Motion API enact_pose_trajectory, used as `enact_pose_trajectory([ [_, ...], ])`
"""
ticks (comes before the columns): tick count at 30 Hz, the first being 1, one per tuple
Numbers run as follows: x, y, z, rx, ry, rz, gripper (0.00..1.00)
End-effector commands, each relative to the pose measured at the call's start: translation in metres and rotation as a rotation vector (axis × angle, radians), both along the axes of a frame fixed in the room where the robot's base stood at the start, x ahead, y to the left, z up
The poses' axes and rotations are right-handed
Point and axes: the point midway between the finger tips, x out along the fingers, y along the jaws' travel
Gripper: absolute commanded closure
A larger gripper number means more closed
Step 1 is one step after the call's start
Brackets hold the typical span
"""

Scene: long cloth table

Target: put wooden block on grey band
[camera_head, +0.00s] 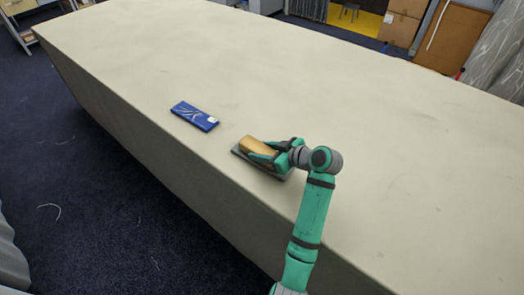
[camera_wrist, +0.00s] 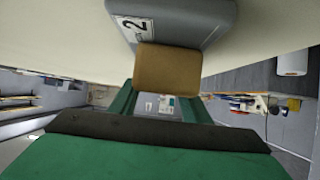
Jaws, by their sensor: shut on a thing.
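The wooden block (camera_head: 256,144) is a tan, rounded block near the front edge of the table. My gripper (camera_head: 263,152) is shut on it, with green fingers along its sides. A flat grey piece, the grey band (camera_head: 238,152), lies under the block and shows past it on the left and below my gripper. In the wrist view the block (camera_wrist: 167,70) shows its end face between my fingers (camera_wrist: 160,95). Behind it is the grey band (camera_wrist: 195,22) with a white label marked 2. The block overlaps the band; whether it rests its weight there I cannot tell.
A flat blue box (camera_head: 195,116) lies to the left of the block, apart from it. The long cloth table (camera_head: 330,85) is clear behind and to the right. Its front edge runs close below the grey band.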

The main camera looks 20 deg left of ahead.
Motion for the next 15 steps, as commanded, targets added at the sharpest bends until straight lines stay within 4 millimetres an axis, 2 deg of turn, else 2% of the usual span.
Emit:
enact_pose_trajectory([
  [9,0.0002,0.0001,-0.0022,0.001,-0.001,-0.001,0.87],
  [10,0.0002,0.0002,-0.0023,0.0,0.0,0.0,0.5],
  [12,0.0001,0.0002,-0.0022,0.0,0.0,0.0,0.39],
  [15,0.0001,0.0002,-0.0021,0.0,0.0,0.0,0.39],
])
